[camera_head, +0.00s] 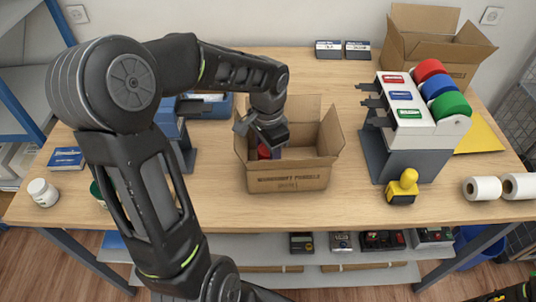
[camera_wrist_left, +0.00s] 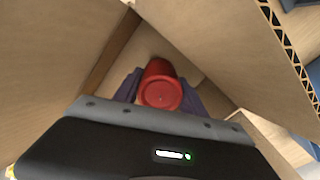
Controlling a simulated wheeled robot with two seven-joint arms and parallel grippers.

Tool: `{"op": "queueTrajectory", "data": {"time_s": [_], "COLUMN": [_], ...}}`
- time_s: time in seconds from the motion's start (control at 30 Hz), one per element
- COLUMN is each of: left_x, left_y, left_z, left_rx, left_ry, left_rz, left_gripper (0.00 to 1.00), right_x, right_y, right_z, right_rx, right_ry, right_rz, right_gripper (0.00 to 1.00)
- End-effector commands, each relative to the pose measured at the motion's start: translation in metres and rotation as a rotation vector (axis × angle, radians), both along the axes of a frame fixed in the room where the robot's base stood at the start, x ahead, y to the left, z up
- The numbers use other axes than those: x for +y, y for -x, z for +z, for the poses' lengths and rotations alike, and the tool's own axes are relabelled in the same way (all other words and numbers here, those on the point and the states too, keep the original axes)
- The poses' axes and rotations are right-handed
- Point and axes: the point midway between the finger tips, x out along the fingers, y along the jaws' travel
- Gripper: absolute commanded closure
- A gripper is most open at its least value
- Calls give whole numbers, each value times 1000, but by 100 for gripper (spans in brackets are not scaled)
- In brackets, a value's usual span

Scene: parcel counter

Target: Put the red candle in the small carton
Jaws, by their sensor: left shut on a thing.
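The small carton (camera_head: 288,180) stands open on the counter, its flaps spread. My left gripper (camera_head: 264,142) reaches down into its left part from above. The red candle (camera_head: 264,152) shows just below the gripper, inside the carton's opening. In the left wrist view the red candle (camera_wrist_left: 160,88) sits between the two purple-grey fingers (camera_wrist_left: 160,90), which are shut on it. Cardboard walls and flaps (camera_wrist_left: 75,40) surround it there. The candle's lower part is hidden, so I cannot tell whether it touches the carton's floor. My right gripper is not in view.
A dispenser with red, blue and green rolls (camera_head: 412,115) stands right of the carton. A yellow-handled stamp (camera_head: 403,187) is in front of it. A larger open carton (camera_head: 432,42) is at the back right. White rolls (camera_head: 483,188) lie at the right edge. Clear counter lies in front of the carton.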

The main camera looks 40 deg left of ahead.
Motion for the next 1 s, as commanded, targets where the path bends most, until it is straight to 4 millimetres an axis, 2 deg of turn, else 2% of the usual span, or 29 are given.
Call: {"op": "queueTrajectory", "data": {"time_s": [0.43, 0.47, 0.7, 1.0], "left_x": [0, 0, 0, 0], "left_y": [0, 0, 0, 0], "left_z": [-10, -8, -8, -5], "left_rx": [-1, -1, 0, 0], "left_ry": [0, 0, 0, 0], "left_rz": [0, 1, 1, 1], "left_gripper": [99, 49, 30, 30], "right_x": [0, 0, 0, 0], "right_y": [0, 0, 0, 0], "right_z": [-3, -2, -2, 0], "right_rx": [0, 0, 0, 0], "right_ry": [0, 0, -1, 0], "right_rz": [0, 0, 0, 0], "right_gripper": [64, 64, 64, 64]}}
